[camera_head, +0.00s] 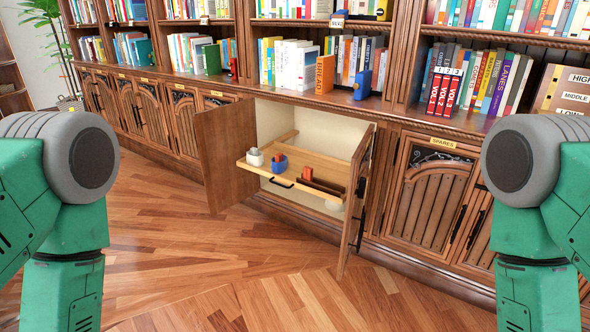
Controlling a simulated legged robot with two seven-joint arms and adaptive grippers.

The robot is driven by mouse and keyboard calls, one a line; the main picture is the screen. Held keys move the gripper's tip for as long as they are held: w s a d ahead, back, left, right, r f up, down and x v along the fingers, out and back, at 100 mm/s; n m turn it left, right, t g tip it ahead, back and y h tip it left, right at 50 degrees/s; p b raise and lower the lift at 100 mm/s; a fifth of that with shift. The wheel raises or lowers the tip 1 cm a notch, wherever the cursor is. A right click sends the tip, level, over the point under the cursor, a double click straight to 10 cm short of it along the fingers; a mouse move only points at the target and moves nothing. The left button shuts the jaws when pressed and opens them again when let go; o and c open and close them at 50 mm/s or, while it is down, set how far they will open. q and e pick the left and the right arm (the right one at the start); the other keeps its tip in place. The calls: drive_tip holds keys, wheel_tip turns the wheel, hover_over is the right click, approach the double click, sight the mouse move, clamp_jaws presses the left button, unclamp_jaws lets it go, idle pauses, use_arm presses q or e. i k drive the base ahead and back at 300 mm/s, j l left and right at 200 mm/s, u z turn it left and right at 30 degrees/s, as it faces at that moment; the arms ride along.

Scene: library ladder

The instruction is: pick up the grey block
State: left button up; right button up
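No block can be clearly told as the grey block. A small pale grey-white item (254,157) stands at the left end of a pull-out wooden tray (325,167) in the open cabinet; its top looks greyish, but it is too small to tell whether that is a separate block. Beside it is a blue holder (281,168) with a reddish piece at it. A small orange-red piece (307,173) stands further right, by a dark brown strip. Only upper parts of my two arms show, at the left and right edges; both grippers are out of view.
The cabinet's left door (227,155) and right door (355,190) stand open on either side of the tray. Bookshelves (290,60) rise above. The wooden floor (220,270) in front is clear.

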sight(254, 151)
drive_tip(key=i+l+u, duration=0.2)
drive_tip(key=i, duration=0.2)
drive_tip(key=i+l+u, duration=0.2)
drive_tip(key=i, duration=0.15)
drive_tip(key=i+j+z, duration=0.15)
drive_tip(key=z, duration=0.25)
drive_tip(key=i+j+z, duration=0.2)
drive_tip(key=z, duration=0.2)
drive_tip(key=i+j+z, duration=0.15)
drive_tip(key=j+z, duration=0.25)
drive_tip(key=i+j+z, duration=0.15)
drive_tip(key=z, duration=0.25)
drive_tip(key=i+j+z, duration=0.1)
drive_tip(key=j, duration=0.55)
drive_tip(key=i+j, duration=0.15)
drive_tip(key=j, duration=0.5)
drive_tip(key=i+j+z, duration=0.15)
drive_tip(key=j, duration=0.55)
drive_tip(key=i+j+z, duration=0.1)
drive_tip(key=j, duration=0.55)
